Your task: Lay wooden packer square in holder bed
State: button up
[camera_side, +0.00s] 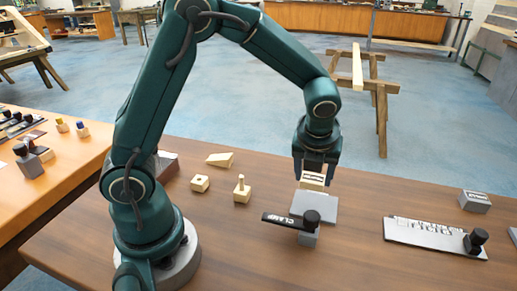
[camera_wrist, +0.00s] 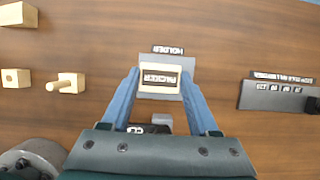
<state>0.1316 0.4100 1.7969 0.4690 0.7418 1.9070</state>
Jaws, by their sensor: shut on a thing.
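The wooden packer (camera_side: 312,181) is a small pale block with a dark label on top. It also shows in the wrist view (camera_wrist: 160,78), looking roughly square to the holder. My gripper (camera_side: 316,170) points down and is shut on the packer, with one blue finger at each side of it in the wrist view (camera_wrist: 161,74). The grey holder (camera_side: 314,207) lies under and in front of the packer; its labelled back edge shows in the wrist view (camera_wrist: 160,58). I cannot tell whether the packer touches the bed. The black clamp lever (camera_side: 285,220) lies across the holder's front.
A wooden wedge (camera_side: 220,159), a block with a hole (camera_side: 200,183) and a block with a peg (camera_side: 242,189) stand to the left. A grey labelled plate (camera_side: 430,235) with a black knob lies right, and a grey block (camera_side: 474,201) behind it. Bare table lies between.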

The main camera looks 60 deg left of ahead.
aim_at(317, 190)
jog(key=shift+w+d+f, duration=0.3)
jog(key=shift+d+f, duration=0.15)
jog(key=shift+d, duration=0.15)
jog(key=shift+f, duration=2)
jog(key=shift+f, duration=0.2)
jog(key=o, duration=1.3)
jog(key=shift+r, duration=0.1)
